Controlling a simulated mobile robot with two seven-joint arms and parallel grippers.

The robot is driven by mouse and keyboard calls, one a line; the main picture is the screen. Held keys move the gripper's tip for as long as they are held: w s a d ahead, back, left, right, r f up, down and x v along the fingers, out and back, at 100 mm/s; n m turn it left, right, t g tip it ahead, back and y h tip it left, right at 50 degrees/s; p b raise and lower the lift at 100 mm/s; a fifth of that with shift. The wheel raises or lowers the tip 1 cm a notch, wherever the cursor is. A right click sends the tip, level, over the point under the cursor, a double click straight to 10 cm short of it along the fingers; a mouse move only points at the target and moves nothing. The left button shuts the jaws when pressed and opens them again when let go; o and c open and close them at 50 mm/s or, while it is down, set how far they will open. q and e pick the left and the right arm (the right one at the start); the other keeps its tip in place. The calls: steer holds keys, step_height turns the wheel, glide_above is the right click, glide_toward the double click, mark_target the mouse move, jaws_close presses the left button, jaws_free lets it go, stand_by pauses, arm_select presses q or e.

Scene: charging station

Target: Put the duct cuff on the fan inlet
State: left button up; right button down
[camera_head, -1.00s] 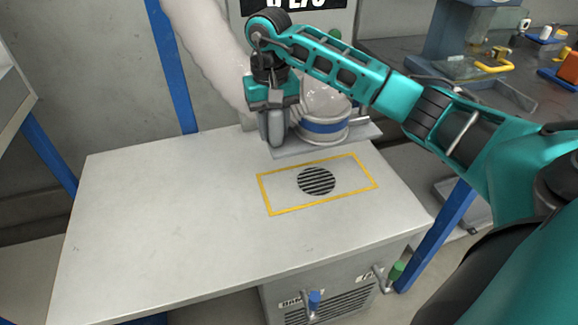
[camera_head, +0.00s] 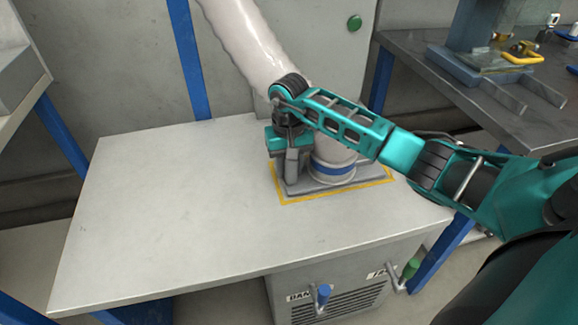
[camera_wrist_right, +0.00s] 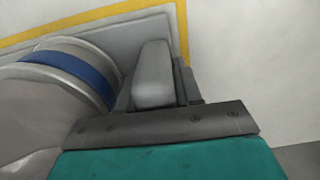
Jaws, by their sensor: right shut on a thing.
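The duct cuff (camera_head: 333,171), a grey collar with a blue band on a flat grey base plate, hangs on the end of a pale hose (camera_head: 245,38). It is over the yellow rectangle (camera_head: 318,196) on the white table, and the round slotted fan inlet there is hidden under it. My right gripper (camera_head: 292,166) is shut on the cuff at its left side. In the right wrist view the plate (camera_wrist_right: 118,38) lies just inside the yellow line (camera_wrist_right: 95,18). Whether the plate touches the table, I cannot tell. My left gripper is out of view.
The left part of the white table (camera_head: 165,210) is clear. Below its front edge is a grey box with a blue lever (camera_head: 323,296) and a green lever (camera_head: 411,268). A dark bench (camera_head: 430,70) with equipment stands at the right.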

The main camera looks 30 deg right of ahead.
steer(key=shift+r, duration=0.1)
steer(key=shift+f, duration=0.2)
steer(key=c, duration=0.8)
jaws_free()
steer(key=shift+o, duration=0.2)
steer(key=shift+r, duration=0.55)
step_height(320, 180, up, 11)
steer(key=p, duration=0.2)
steer(key=shift+r+p, duration=0.15)
steer(key=shift+p, duration=0.2)
